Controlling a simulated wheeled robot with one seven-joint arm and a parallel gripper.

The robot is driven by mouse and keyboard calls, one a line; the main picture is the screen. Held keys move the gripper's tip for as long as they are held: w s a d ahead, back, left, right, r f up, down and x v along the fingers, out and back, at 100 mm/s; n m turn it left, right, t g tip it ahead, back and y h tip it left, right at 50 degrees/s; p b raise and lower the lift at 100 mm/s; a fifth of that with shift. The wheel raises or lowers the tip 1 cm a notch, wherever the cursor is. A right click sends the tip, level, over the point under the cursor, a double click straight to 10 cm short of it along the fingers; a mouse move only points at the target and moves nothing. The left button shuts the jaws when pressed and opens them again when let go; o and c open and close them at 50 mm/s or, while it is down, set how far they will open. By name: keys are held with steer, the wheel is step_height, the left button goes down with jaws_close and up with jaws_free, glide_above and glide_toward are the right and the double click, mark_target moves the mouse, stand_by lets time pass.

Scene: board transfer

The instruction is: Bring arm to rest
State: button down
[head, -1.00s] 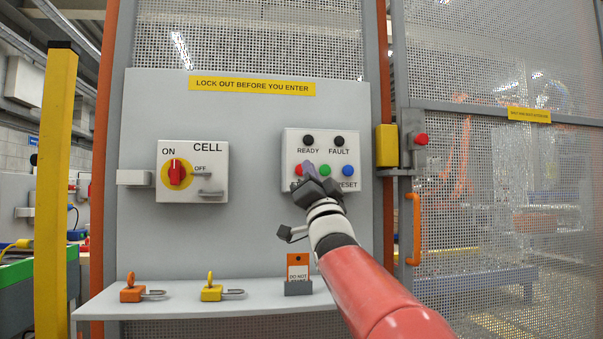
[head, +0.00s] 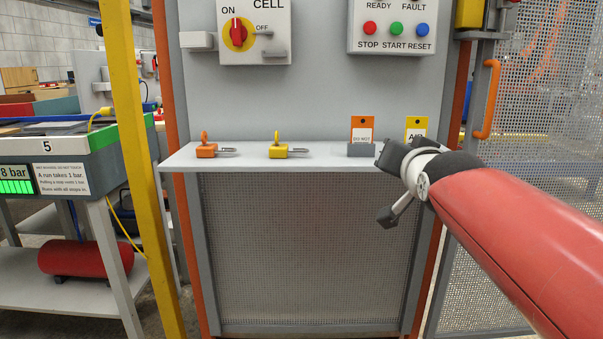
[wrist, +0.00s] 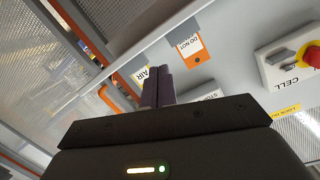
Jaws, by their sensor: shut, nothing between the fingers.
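My gripper (head: 385,154) is in front of the right end of the shelf, close to the tag holders. In the wrist view its two fingers (wrist: 157,87) are together with nothing between them. My arm comes in from the lower right in the head view. An orange tag (head: 362,128) stands in a grey holder on the shelf, and a yellow AIR tag (head: 416,126) stands to its right, its lower part hidden by my wrist. Both tags also show in the wrist view. I cannot tell how far the fingers are from the holders.
An orange padlock (head: 206,150) and a yellow padlock (head: 278,151) lie on the shelf (head: 240,162). Above are the red CELL switch (head: 238,34) and the button box (head: 391,45). A yellow post (head: 138,150) and a bench with a red tank (head: 85,258) stand at left.

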steer(key=s+a+f+n+g, duration=0.2)
steer(key=s+f+g, duration=0.8)
steer(key=s+f, duration=1.5)
steer(key=f+n, duration=0.1)
steer(key=n, duration=0.1)
steer(key=shift+a+n+y, duration=0.15)
steer(key=shift+n+y, duration=0.15)
steer(key=shift+n, duration=0.1)
